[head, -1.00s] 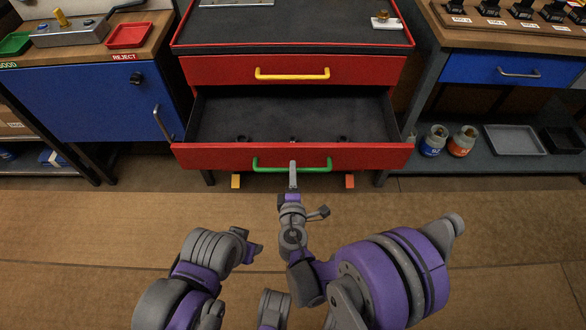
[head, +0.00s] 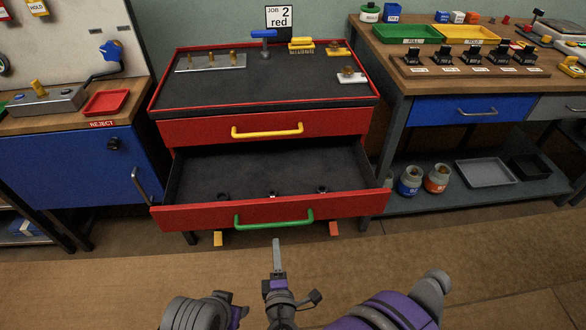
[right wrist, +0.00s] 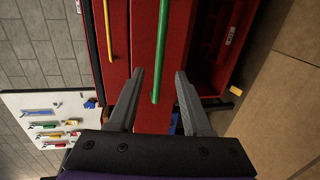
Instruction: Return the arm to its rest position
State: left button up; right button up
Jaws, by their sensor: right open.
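My right gripper (head: 277,243) is in front of the red cabinet, just below the green handle (head: 273,222) of its lower drawer. In the right wrist view the fingers of my right gripper (right wrist: 159,73) are spread and hold nothing. The green handle (right wrist: 161,45) shows in line with the gap between them; in the head view a small gap separates gripper and handle. The lower drawer (head: 190,215) stands pulled out. My left arm's end (head: 235,312) shows at the bottom edge, and its finger state is unclear.
Small dark round parts (head: 223,196) lie in the open drawer. The upper drawer with the yellow handle (head: 268,132) is shut. A blue cabinet (head: 70,165) stands left, a workbench (head: 385,75) right. The floor (head: 110,270) in front is clear.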

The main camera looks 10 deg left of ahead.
jog(key=d+r+m+g+h, duration=0.1)
jog(key=d+m+g+h, duration=0.15)
jog(key=d+m, duration=0.6)
jog(key=d+r+m+g+h, duration=0.2)
jog(key=d+m+h, duration=0.15)
jog(key=d, duration=0.95)
jog(key=s+d+r+m+g+y, duration=0.1)
jog(key=s+d+m+g, duration=0.3)
jog(key=s, duration=0.4)
jog(key=s+d+m+g+y, duration=0.15)
jog(key=s+d+m, duration=0.3)
jog(key=s, duration=0.45)
pick_arm(q)
notch_tip(320, 180, up, 23)
jog(key=w+t+p, duration=0.1)
jog(key=p, duration=1.9)
jog(key=shift+w, duration=0.3)
pick_arm(e)
notch_tip(320, 180, up, 23)
jog(key=w, duration=0.2)
jog(key=shift+w+a+f+m+h, duration=0.2)
jog(key=shift+a+m+h, duration=0.15)
jog(key=shift+a, duration=0.1)
pick_arm(q)
jog(key=shift+s, duration=0.15)
pick_arm(e)
jog(key=shift+s, duration=0.15)
